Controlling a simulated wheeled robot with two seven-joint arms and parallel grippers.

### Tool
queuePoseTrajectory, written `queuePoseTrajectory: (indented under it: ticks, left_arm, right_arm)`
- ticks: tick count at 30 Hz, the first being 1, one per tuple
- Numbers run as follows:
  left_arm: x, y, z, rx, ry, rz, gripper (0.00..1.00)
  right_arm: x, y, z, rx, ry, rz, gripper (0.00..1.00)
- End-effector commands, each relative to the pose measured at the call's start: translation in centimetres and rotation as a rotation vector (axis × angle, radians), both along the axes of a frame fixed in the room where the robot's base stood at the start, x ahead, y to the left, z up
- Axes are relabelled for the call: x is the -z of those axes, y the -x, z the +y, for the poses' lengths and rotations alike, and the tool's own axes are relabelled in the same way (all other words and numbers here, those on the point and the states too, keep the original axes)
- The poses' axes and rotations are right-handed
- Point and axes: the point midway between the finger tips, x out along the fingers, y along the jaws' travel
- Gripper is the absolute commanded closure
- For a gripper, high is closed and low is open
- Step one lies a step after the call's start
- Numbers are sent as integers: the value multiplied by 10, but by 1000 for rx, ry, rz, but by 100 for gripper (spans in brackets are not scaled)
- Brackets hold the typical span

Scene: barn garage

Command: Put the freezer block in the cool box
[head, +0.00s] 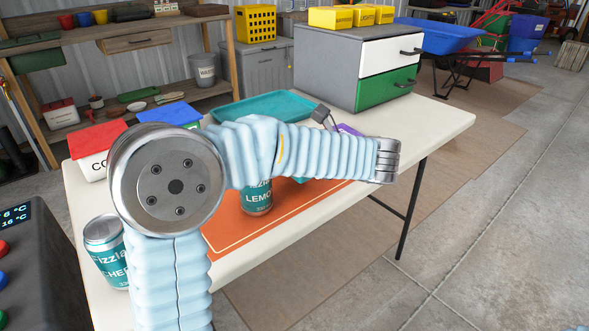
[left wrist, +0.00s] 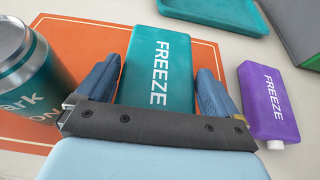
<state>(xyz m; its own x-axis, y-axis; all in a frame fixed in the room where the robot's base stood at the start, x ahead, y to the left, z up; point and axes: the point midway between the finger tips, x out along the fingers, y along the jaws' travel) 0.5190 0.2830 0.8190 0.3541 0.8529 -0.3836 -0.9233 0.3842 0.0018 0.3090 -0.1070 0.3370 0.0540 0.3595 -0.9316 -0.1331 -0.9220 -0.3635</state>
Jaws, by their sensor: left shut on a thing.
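The teal freezer block (left wrist: 158,62), lettered FREEZE, is between the fingers of my left gripper (left wrist: 158,70), which is shut on it over the orange mat. I cannot tell whether the block touches the mat. In the head view my own arm hides most of the gripper and block; a teal sliver of the block (head: 299,180) shows below the arm. A white box with a red lid (head: 93,166), its lettering starting "CO", stands at the table's left, partly hidden by my arm; it looks like the cool box. My right gripper is not in view.
A purple freezer block (left wrist: 268,98) lies just right of the gripper. A lemon can (head: 257,199) stands left of it on the orange mat (head: 285,216). Another can (head: 105,255), a blue-lidded box (head: 170,113), a teal tray (head: 262,105) and a drawer unit (head: 325,70) crowd the table.

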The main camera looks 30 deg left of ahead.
Motion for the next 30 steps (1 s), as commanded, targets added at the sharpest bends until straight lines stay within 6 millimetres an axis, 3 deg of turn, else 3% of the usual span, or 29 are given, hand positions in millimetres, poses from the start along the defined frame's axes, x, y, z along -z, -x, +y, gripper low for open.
queuePoseTrajectory:
  ticks: [9,19,20,21,30]
  left_arm:
    - [38,0,0,0,0,1,53]
    - [41,0,0,-1,1,-2,53]
    - [41,0,0,0,1,0,4]
    - [41,0,0,-1,2,-1,0]
    - [36,1,-2,1,1,-1,0]
  right_arm:
    - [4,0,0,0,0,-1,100]
    - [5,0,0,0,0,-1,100]
    - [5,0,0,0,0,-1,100]
    - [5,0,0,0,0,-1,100]
    - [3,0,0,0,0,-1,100]
